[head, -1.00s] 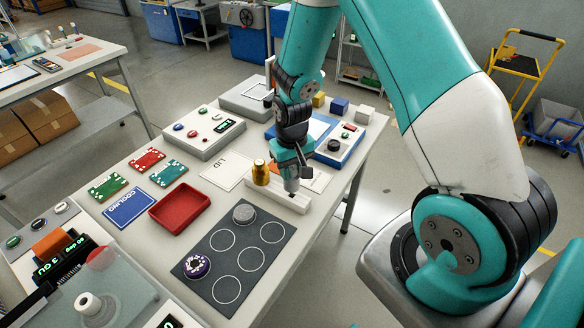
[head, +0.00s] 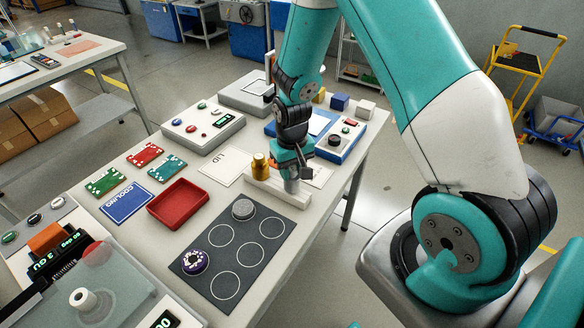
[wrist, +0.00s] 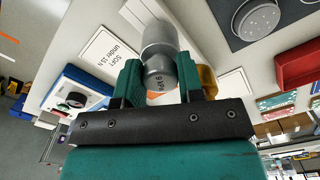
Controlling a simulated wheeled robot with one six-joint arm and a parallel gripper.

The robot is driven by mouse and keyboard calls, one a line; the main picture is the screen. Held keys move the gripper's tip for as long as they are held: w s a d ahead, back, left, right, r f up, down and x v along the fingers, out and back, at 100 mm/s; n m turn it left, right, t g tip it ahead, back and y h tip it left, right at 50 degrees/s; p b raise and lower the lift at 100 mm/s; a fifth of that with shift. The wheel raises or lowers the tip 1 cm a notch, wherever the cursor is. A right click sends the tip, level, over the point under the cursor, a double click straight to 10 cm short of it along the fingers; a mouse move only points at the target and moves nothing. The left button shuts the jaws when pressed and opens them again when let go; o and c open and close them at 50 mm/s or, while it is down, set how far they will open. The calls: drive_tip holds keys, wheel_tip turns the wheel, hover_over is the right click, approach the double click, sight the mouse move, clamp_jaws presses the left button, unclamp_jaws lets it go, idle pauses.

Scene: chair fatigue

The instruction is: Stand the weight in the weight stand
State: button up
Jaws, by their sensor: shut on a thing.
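My gripper (head: 293,172) points down over the long white weight stand (head: 262,184). It is shut on a grey metal weight (wrist: 158,48), a cylinder with dark lettering on its end, held between the teal fingers (wrist: 160,82). The grey weight also shows under the gripper in the head view (head: 291,186), upright at the right part of the stand. I cannot tell whether its lower end is in the stand or just above it. A brass weight (head: 259,165) stands upright at the stand's left part. It shows partly behind a finger in the wrist view (wrist: 208,80).
A dark mat (head: 216,262) with white circles lies in front, carrying a grey disc (head: 243,209) and a purple-rimmed disc (head: 195,262). A red tray (head: 180,204) lies left of the stand. A LID sheet (head: 222,167) and a blue-edged device (head: 335,141) lie behind.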

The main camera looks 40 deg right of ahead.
drive_tip(key=shift+f+b, duration=0.35)
drive_tip(key=shift+f, duration=0.2)
drive_tip(key=o, duration=1)
drive_tip(key=shift+c, duration=0.2)
wheel_tip(320, 180, up, 17)
drive_tip(key=b, duration=0.2)
drive_tip(key=shift+r, duration=0.2)
drive_tip(key=shift+a, duration=0.1)
drive_tip(key=s+a+r+n+y, duration=0.2)
drive_tip(key=s+a+r+n, duration=0.1)
drive_tip(key=s+a, duration=0.5)
drive_tip(key=s+a+r+n+y, duration=0.2)
drive_tip(key=s+a+r+n, duration=0.2)
drive_tip(key=s+a, duration=0.4)
drive_tip(key=s+n, duration=0.1)
drive_tip(key=s, duration=0.3)
drive_tip(key=shift+s+a+r+n, duration=0.25)
drive_tip(key=shift+s+a+n, duration=0.1)
drive_tip(key=shift+n, duration=0.05)
